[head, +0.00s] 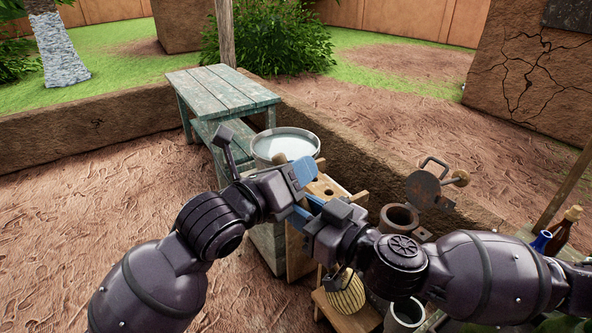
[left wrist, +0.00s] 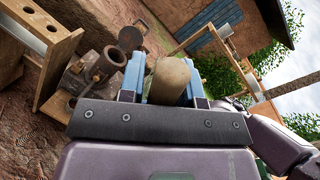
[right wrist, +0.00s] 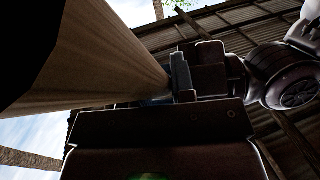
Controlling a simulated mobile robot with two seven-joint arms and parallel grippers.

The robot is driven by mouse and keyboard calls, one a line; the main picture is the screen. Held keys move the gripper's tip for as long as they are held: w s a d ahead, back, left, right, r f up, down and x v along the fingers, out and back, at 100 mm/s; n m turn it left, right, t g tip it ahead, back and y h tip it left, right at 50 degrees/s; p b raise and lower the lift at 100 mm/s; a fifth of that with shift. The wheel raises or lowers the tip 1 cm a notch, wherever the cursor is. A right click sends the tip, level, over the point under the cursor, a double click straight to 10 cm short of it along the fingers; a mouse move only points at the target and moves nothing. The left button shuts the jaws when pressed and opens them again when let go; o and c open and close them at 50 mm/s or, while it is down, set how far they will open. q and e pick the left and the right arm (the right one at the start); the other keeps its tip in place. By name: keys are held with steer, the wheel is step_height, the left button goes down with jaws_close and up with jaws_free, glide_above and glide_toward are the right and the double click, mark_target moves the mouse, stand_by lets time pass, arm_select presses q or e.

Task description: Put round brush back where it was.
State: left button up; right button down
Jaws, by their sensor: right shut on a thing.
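The round brush, a tan tapering body, fills the left side of the right wrist view (right wrist: 100,60). My right gripper (right wrist: 178,85) is shut on it. In the head view my right gripper (head: 312,207) is at centre, beside a wooden holed rack (head: 322,187); most of the brush is hidden there. My left gripper (head: 303,173) is just above and close to it. In the left wrist view my left gripper (left wrist: 165,80) has its blue fingers spread on both sides of a rounded tan end (left wrist: 169,78), apparently the brush. I cannot tell whether they touch it.
A white-filled basin (head: 286,143) stands behind the grippers, near a weathered green table (head: 222,88). Open dirt lies at left.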

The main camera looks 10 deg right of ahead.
arm_select(q)
steer(key=c, duration=0.5)
jaws_close()
arm_select(e)
steer(key=c, duration=0.9)
jaws_free()
steer(key=shift+s, duration=0.1)
steer(key=shift+s+a, duration=0.15)
steer(key=shift+s, duration=0.05)
